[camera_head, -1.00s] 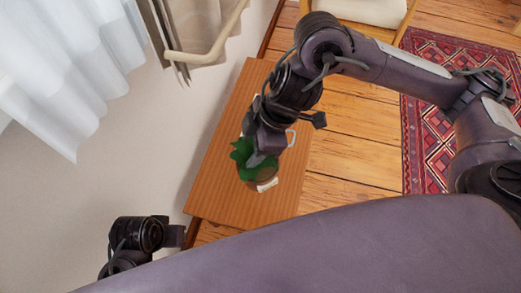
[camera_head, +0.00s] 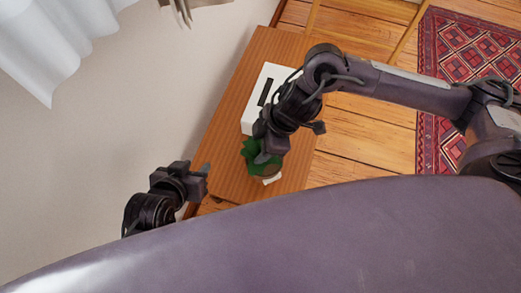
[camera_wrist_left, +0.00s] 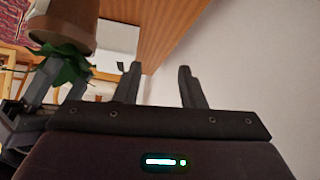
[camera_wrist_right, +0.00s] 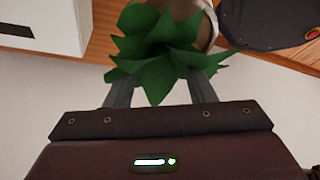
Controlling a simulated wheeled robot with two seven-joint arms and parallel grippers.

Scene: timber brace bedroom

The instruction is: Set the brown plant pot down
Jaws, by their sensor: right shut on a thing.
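The brown plant pot (camera_wrist_left: 72,22) with spiky green leaves (camera_head: 258,158) is held by my right gripper (camera_head: 266,156) over the wooden table (camera_head: 228,120). In the right wrist view the leaves (camera_wrist_right: 160,50) cover the fingertips and most of the pot (camera_wrist_right: 204,28). My right gripper is shut on it. I cannot tell whether the pot's base touches the table. My left gripper (camera_head: 203,176) is at the table's left edge, left of the plant. In the left wrist view its two fingers (camera_wrist_left: 159,86) stand apart with nothing between them.
A white box with a dark slot (camera_head: 262,97) stands on the table, just behind the plant and my right wrist. A small white item (camera_head: 272,180) shows by the pot. The table's left strip is clear. A wall and curtain (camera_head: 45,40) are left, a red rug (camera_head: 455,60) right.

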